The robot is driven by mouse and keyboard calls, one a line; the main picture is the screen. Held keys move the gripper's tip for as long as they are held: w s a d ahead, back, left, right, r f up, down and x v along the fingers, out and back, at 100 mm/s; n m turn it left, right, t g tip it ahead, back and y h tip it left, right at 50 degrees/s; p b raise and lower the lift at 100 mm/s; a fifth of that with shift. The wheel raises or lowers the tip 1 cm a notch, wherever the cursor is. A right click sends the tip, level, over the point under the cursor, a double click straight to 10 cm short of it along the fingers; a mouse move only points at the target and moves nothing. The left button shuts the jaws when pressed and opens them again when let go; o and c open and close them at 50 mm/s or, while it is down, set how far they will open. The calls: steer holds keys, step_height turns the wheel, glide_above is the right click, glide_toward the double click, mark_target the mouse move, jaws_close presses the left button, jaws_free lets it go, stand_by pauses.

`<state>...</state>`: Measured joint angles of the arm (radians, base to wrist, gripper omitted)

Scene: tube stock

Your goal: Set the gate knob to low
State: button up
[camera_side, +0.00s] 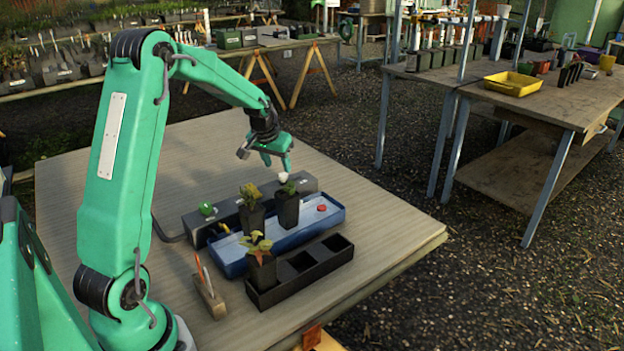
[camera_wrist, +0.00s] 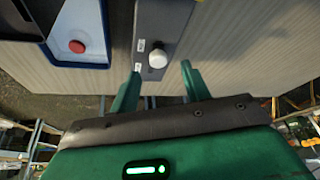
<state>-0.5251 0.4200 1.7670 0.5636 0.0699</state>
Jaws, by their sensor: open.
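The white gate knob (camera_wrist: 158,58) sits on the end of a long grey box (camera_wrist: 168,15). Small pale labels lie beside it, too small to read, so I cannot tell its setting. In the side view the white knob (camera_side: 283,177) is at the right end of the grey box (camera_side: 305,183). My gripper (camera_side: 277,164) is above that end, fingers pointing down. In the wrist view my gripper (camera_wrist: 161,71) is open and empty, one finger to each side of the knob in the picture, and apart from it.
A blue tray (camera_side: 290,238) with a red button (camera_side: 322,208) lies beside the grey box. Potted plants (camera_side: 287,205) stand in and around it. A black pot holder (camera_side: 305,277) and a small wooden block (camera_side: 208,297) are nearer. The table's right side is clear.

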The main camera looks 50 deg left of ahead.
steer(key=shift+v, duration=1.8)
steer(key=shift+s+d, duration=0.1)
steer(key=s+d+r+m, duration=0.1)
steer(key=s+d+r, duration=0.2)
steer(key=d, duration=0.3)
steer(key=s+d+r+m+t, duration=0.1)
steer(key=s+d+r, duration=0.2)
steer(key=d, duration=0.2)
steer(key=s+d+r+m, duration=0.1)
steer(key=s+d+r, duration=0.2)
steer(key=d, duration=0.3)
steer(key=s+d+m+h, duration=0.2)
steer(key=s+d, duration=0.7)
steer(key=s, duration=0.4)
steer(key=shift+s+f+t, duration=0.2)
steer(key=shift+s+t, duration=0.1)
steer(key=shift+t, duration=0.1)
